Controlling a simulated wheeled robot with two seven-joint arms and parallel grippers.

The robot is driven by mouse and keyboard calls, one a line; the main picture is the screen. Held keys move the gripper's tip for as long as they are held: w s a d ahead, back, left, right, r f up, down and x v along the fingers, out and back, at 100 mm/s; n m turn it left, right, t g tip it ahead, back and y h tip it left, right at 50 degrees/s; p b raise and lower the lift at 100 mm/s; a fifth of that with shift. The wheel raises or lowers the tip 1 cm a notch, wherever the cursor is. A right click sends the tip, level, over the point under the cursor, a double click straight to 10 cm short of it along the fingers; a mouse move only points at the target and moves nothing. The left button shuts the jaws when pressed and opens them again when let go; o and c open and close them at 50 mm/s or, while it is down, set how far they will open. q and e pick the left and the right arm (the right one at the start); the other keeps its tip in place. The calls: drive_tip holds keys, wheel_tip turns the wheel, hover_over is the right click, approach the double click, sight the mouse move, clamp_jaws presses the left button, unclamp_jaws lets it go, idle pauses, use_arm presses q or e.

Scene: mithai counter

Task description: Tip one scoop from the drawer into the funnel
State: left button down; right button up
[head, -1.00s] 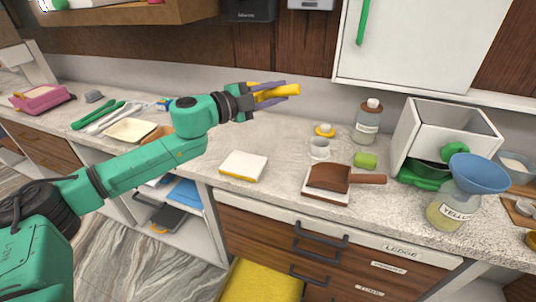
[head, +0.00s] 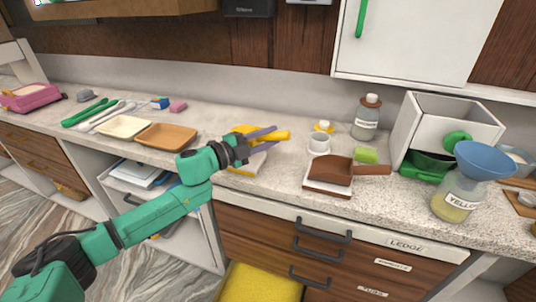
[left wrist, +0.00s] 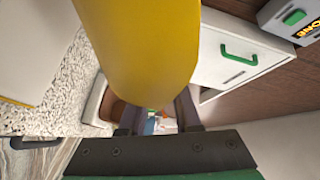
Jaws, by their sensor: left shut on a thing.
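My left gripper (head: 270,136) has purple fingers shut on a yellow, rounded thing (head: 250,129). It holds this over the counter, left of the white cup. In the left wrist view the yellow thing (left wrist: 145,45) fills the upper middle. A blue funnel (head: 484,160) sits in the mouth of a bottle (head: 455,200) labelled YELLOW, at the right. A white open-topped drawer box (head: 411,120) with a green knob stands behind it; its contents are hidden. My right gripper is not in view.
A white cup (head: 319,144), a lime-green block (head: 366,155) and a brown-capped bottle (head: 366,118) stand between gripper and drawer box. A green dish (head: 425,167) is beside the box. Trays (head: 166,135) lie left. A white cabinet (head: 410,40) hangs above.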

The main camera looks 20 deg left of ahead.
use_arm(q)
wheel_tip(320, 180, down, 4)
drive_tip(key=shift+r, duration=0.1)
drive_tip(key=shift+f, duration=0.2)
drive_tip(key=c, duration=0.6)
unclamp_jaws()
drive_tip(key=shift+f, duration=0.1)
drive_tip(key=shift+s+a+f+b, duration=0.1)
drive_tip(key=shift+s+a+b, duration=0.15)
drive_tip(key=shift+b, duration=0.1)
drive_tip(key=b+v, duration=0.3)
drive_tip(key=v, duration=1.1)
drive_tip(key=shift+r, duration=0.3)
